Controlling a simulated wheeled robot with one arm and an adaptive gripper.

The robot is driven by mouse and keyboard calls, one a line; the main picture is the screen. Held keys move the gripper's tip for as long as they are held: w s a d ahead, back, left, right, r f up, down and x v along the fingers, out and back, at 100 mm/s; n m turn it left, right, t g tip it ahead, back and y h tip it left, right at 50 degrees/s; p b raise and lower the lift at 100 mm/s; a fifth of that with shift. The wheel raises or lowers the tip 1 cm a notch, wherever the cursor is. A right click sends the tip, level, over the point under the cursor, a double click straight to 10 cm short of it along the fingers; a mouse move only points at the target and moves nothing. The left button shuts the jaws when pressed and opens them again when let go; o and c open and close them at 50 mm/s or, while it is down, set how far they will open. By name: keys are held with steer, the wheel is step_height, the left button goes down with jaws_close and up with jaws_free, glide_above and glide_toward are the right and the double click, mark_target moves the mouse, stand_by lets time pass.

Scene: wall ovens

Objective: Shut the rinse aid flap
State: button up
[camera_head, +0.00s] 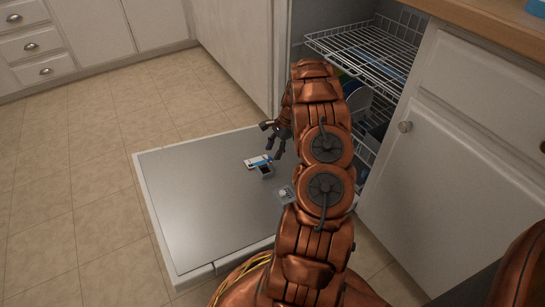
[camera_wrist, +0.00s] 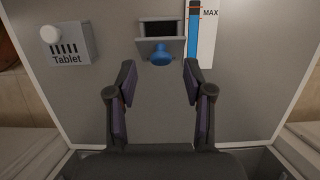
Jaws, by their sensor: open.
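The dishwasher door (camera_head: 205,205) lies folded down flat, with the dispenser parts on its grey inner face. In the wrist view the rinse aid flap (camera_wrist: 146,46) is a small grey plate with a blue knob (camera_wrist: 160,54). The flap stands open at the near edge of a dark rectangular opening (camera_wrist: 160,27). My gripper (camera_wrist: 158,78) is open and empty, its two dark fingers apart on the near side of the blue knob, which lies between and just beyond the tips. In the head view my gripper (camera_head: 274,138) hangs over the door near the dispenser.
A tablet compartment (camera_wrist: 68,45) with a white knob is left of the opening in the wrist view. A blue level gauge marked MAX (camera_wrist: 201,40) is on the right. Wire racks (camera_head: 365,50) stand inside the dishwasher. A white cabinet (camera_head: 445,150) is on the right.

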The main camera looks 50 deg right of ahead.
steer(key=shift+b+x, duration=0.3)
steer(key=shift+x, duration=0.95)
steer(key=shift+c, duration=0.3)
jaws_close()
